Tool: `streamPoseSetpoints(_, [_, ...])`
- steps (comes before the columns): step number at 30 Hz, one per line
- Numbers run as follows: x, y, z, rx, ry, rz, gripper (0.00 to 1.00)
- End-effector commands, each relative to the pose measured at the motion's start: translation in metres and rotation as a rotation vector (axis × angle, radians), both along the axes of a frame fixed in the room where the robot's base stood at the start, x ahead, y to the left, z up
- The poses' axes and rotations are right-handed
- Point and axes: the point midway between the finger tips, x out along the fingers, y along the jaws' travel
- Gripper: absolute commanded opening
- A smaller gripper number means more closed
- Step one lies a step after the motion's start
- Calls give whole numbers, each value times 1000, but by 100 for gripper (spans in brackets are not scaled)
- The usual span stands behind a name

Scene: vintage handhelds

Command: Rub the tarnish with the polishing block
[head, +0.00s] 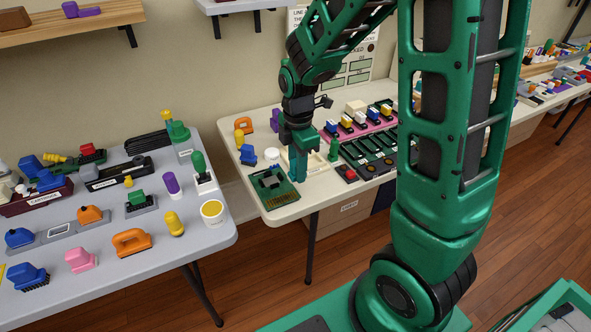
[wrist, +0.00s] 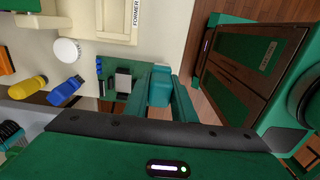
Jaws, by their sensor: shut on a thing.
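My gripper (head: 299,178) is over the cream table, near its front edge, pointing down. In the wrist view its two green fingers (wrist: 161,98) are shut on a teal block (wrist: 160,86), which looks like the polishing block. A green circuit board (head: 270,187) with dark parts lies at the table's front-left corner, just left of my gripper. It also shows in the wrist view (wrist: 107,68), partly hidden behind the fingers. I cannot make out the tarnish clearly. Whether the block touches anything beneath it cannot be told.
A cream tray (wrist: 99,32) lies behind my gripper. A blue item (head: 247,155) and a white round pot (head: 271,154) stand behind the board. A red-buttoned box (head: 346,173) and dark trays are to the right. A grey table (head: 150,272) with several tools stands left, across a gap.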

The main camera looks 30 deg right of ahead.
Motion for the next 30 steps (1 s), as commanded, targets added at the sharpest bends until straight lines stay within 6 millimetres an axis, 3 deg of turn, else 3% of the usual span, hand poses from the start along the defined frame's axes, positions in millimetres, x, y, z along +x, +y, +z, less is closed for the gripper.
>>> streamPoseSetpoints(11, [0, 3, 0, 0, 0, 0, 0])
streamPoseSetpoints(21, [0, 42, 7, 0, 0, -1, 0])
streamPoseSetpoints(30, [0, 50, 8, 0, 0, -1, 0])
